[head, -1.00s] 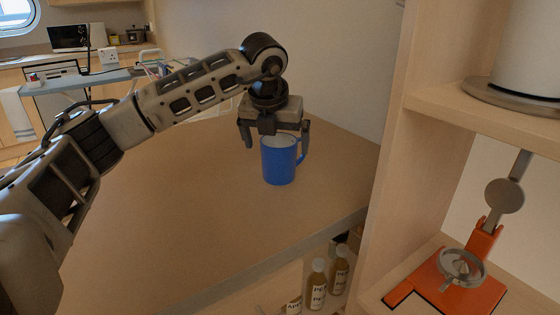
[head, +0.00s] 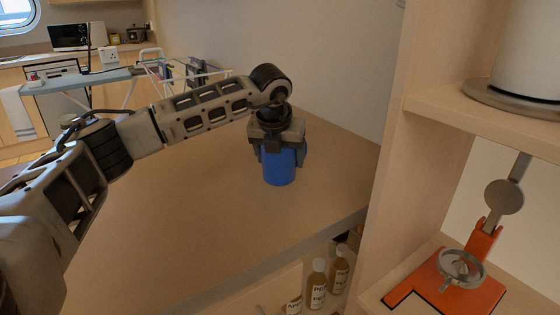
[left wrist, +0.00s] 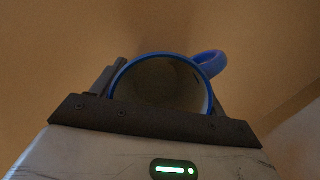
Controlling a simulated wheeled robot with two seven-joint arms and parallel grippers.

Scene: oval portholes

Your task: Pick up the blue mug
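The blue mug (head: 279,170) stands upright on the brown counter (head: 200,210), near the wall. My left gripper (head: 281,160) points down over it with a finger on each side, close against the mug's walls. It looks shut on the mug. The palm and fingers hide the mug's rim and most of its handle in the head view. In the left wrist view the mug's round rim (left wrist: 118,74) and dark inside show, with the handle (left wrist: 211,62) at the upper right. My right gripper is not in view.
A wooden shelf unit (head: 400,150) stands right of the counter, with an orange-based device (head: 455,290) and a white container (head: 530,50). Bottles (head: 318,283) stand below the counter edge. A drying rack (head: 190,75) is behind. The counter left of the mug is clear.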

